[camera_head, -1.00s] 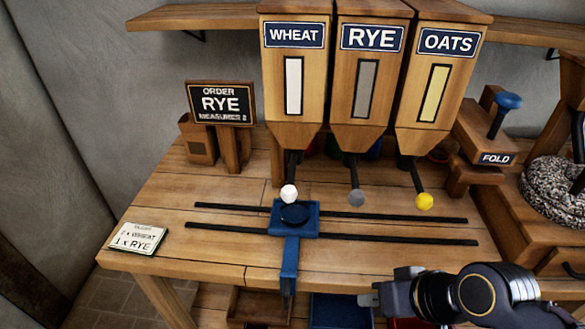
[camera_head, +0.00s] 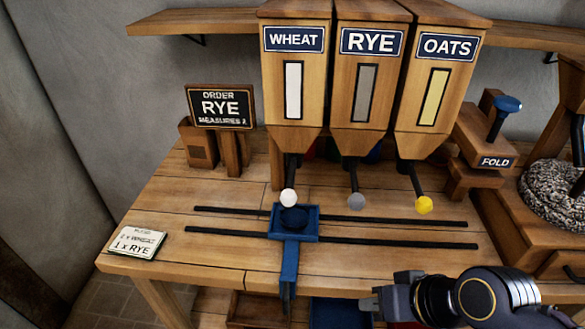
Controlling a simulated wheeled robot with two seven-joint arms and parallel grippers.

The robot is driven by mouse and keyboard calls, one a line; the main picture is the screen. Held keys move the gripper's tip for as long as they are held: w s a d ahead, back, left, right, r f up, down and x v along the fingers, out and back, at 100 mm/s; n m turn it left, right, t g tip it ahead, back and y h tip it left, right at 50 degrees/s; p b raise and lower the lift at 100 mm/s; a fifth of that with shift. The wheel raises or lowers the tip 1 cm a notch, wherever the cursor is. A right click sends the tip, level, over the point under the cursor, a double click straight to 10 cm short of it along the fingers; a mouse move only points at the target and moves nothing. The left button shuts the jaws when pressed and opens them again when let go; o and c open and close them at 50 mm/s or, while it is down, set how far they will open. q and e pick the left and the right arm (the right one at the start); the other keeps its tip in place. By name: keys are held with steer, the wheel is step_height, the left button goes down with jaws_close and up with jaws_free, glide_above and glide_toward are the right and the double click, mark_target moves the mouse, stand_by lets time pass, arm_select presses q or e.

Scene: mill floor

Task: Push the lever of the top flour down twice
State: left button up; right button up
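Three wooden flour hoppers stand side by side at the back of the bench: wheat (camera_head: 293,90), rye (camera_head: 368,95) and oats (camera_head: 434,95). Below each is a dark lever with a ball: white under wheat (camera_head: 288,198), grey under rye (camera_head: 356,202), yellow under oats (camera_head: 424,205). A card (camera_head: 134,243) on the bench lists 2 x wheat above 1 x rye. A sign (camera_head: 221,106) reads order rye, measures 2. My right gripper (camera_head: 369,303) is at the bench's front edge, apart from the levers; its finger opening is unclear. My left gripper is out of view.
A blue tray carriage (camera_head: 294,236) sits on two dark rails (camera_head: 400,221), below the wheat lever. A fold lever with a blue knob (camera_head: 508,103) is at the right.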

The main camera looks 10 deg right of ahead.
jaws_close()
stand_by(1.5)
